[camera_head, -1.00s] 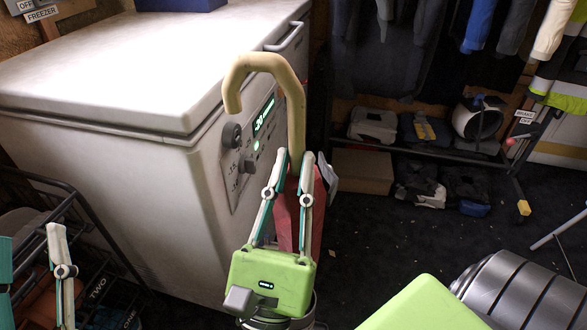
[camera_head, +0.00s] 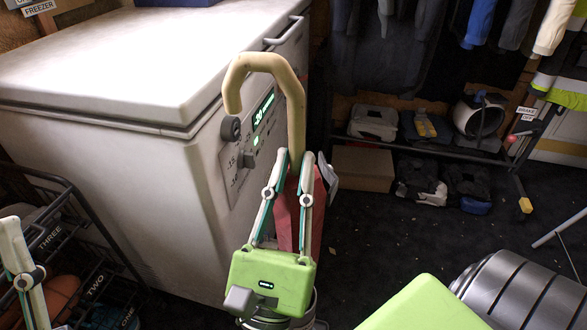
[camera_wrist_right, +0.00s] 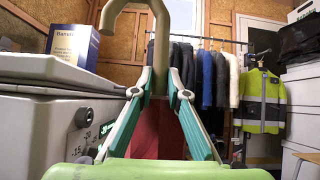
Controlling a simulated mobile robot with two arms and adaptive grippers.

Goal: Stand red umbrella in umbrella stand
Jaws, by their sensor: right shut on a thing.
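The red umbrella (camera_head: 286,215) is upright in my right gripper (camera_head: 294,160), its tan hooked handle (camera_head: 297,105) rising above the fingers. The gripper is shut on it just below the handle. In the right wrist view, the red canopy (camera_wrist_right: 158,130) shows behind the fingers (camera_wrist_right: 160,85), and the hook (camera_wrist_right: 128,8) leaves the top of the picture. The umbrella's lower end is hidden behind the gripper. Only one finger of my left gripper (camera_head: 25,275) shows at the lower left edge, so its opening is unclear. I cannot make out an umbrella stand.
A white chest freezer (camera_head: 120,60) stands close behind and left of the umbrella. A black wire rack (camera_head: 85,235) with numbered tiers is at lower left. A low shoe rack (camera_head: 435,147) and hanging clothes are at the back right. The dark floor (camera_head: 390,235) between is mostly open.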

